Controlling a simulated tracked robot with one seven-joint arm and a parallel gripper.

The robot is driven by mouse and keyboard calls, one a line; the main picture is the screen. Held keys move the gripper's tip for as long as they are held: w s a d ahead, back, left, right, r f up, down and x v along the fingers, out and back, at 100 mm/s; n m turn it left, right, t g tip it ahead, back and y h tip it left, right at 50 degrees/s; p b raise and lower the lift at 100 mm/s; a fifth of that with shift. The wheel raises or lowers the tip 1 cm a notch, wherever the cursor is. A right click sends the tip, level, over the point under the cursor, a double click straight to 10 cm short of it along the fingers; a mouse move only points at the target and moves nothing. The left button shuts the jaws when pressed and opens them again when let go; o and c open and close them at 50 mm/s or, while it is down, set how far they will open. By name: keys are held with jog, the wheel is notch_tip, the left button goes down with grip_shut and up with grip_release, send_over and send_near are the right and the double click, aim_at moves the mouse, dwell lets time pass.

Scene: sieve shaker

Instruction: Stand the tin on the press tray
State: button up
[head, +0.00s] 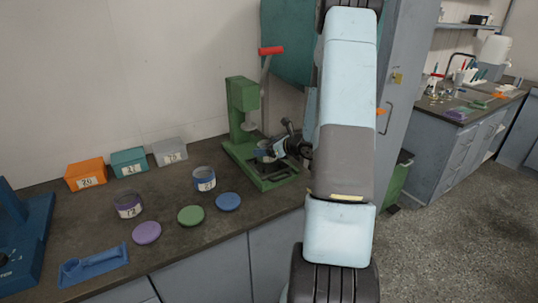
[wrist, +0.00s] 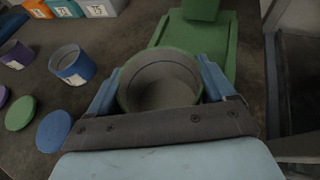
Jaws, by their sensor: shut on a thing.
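The tin (wrist: 160,84) is round, with a green rim and a grey inside, and is open at the top in the wrist view. My gripper (wrist: 161,90) is shut on it, one blue finger on each side. In the head view my gripper (head: 270,150) is over the green press (head: 243,100), and the tin there is small and mostly hidden by the fingers. The press tray (head: 270,184) is the green base at the foot of the press; it also shows beyond the tin in the wrist view (wrist: 229,55). I cannot tell whether the tin touches the tray.
A purple-banded tin (head: 128,206) and a blue-banded tin (head: 204,179) stand left of the press. Purple (head: 147,232), green (head: 191,215) and blue (head: 228,201) lids lie in front. Orange (head: 86,172), teal (head: 128,161) and grey (head: 169,151) boxes stand along the wall.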

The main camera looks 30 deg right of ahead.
jog(key=shift+w+d+f, duration=0.1)
jog(key=shift+f, duration=1.5)
jog(key=o, duration=0.9)
jog(key=shift+f, duration=0.1)
